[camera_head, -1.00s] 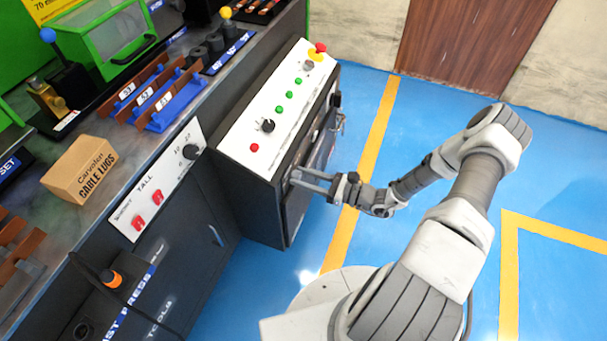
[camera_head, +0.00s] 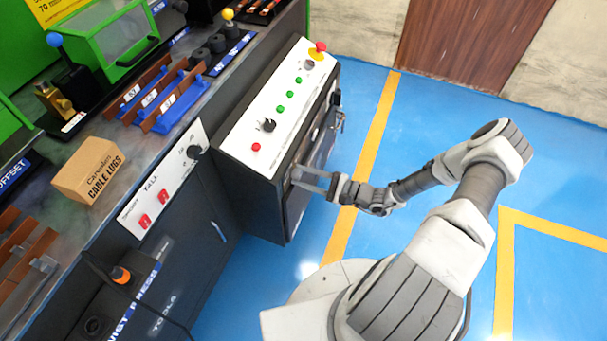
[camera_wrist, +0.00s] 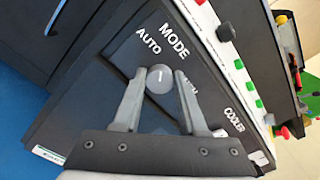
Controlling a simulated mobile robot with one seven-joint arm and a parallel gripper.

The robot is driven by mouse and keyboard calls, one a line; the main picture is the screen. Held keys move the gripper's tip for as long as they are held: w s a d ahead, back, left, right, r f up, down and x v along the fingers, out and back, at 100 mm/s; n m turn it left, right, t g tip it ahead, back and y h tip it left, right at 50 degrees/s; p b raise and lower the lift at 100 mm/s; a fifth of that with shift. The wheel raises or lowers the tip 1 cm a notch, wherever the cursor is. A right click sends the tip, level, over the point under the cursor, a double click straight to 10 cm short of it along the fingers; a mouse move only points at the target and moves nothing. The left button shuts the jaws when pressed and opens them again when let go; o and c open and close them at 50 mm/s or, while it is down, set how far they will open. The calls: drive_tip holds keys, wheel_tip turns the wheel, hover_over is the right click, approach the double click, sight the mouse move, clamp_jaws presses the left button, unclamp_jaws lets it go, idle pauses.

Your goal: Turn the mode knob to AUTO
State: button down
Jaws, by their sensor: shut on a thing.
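The mode knob (camera_wrist: 159,82) is a small round grey knob on the dark front panel in the wrist view, with a short light mark on its face pointing roughly upward in the picture. MODE is printed above it and AUTO to its upper left. Another label at its right is partly covered by a finger. My gripper (camera_wrist: 160,76) is shut on the knob, one finger at each side. In the head view my gripper (camera_head: 298,176) reaches the front of the control cabinet (camera_head: 240,195); the knob is hidden there.
The cabinet's sloped white top panel (camera_head: 276,108) carries a red and yellow emergency button (camera_head: 318,49), several green buttons and a black knob (camera_head: 268,125). A COOLER label (camera_wrist: 234,120) lies right of the knob. Blue floor (camera_head: 375,260) is open around the arm.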

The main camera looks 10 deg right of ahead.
drive_tip(key=shift+n, duration=0.3)
drive_tip(key=shift+c, duration=2.2)
unclamp_jaws()
drive_tip(key=p+v, duration=0.2)
drive_tip(key=v, duration=1.5)
drive_tip(key=shift+s+d, duration=0.15)
drive_tip(key=shift+d, duration=0.05)
